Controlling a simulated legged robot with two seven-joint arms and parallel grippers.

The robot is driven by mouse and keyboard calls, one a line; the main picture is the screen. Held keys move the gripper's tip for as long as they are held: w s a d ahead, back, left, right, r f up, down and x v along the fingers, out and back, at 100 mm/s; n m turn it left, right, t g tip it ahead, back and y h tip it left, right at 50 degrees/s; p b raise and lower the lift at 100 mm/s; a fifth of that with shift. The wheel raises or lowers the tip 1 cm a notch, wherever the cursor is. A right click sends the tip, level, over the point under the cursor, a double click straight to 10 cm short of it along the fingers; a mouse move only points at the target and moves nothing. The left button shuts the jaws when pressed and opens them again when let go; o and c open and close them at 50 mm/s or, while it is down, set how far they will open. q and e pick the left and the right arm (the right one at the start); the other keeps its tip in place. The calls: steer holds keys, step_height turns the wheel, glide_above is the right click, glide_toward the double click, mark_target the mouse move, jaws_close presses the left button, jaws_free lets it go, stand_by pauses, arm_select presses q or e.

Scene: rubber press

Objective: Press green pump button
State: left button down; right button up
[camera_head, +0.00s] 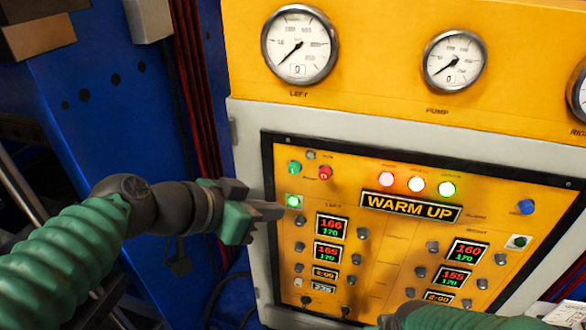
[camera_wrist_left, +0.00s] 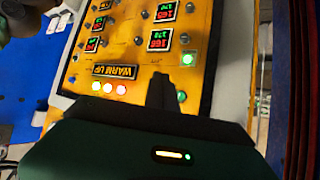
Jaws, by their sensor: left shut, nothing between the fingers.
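The control panel (camera_head: 375,235) is yellow in a black frame. At its upper left are a round green button (camera_head: 294,167) and a red button (camera_head: 325,172). A lit green square button (camera_head: 293,201) sits just below them. I cannot read which label marks the pump button. My left gripper (camera_head: 282,211) is shut and empty, its tips at the panel's left edge near the lit button; contact is unclear. The red button is hidden there.
A "WARM UP" display (camera_head: 410,206) and red, white and green lamps (camera_head: 416,184) fill the panel's middle. Knobs and digital readouts sit below. Gauges (camera_head: 299,44) are above. Part of my right arm shows at the bottom. Left of the cabinet are cables and a blue frame (camera_head: 110,110).

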mark_target(294, 168)
arm_select(q)
steer(key=w+d+p, duration=0.1)
steer(key=w+d, duration=0.1)
steer(key=w, duration=0.6)
steer(key=shift+d+p, duration=0.3)
steer(key=shift+w, duration=0.25)
stand_by(1.5)
steer(key=shift+w+d+r, duration=0.1)
steer(key=shift+w, duration=0.05)
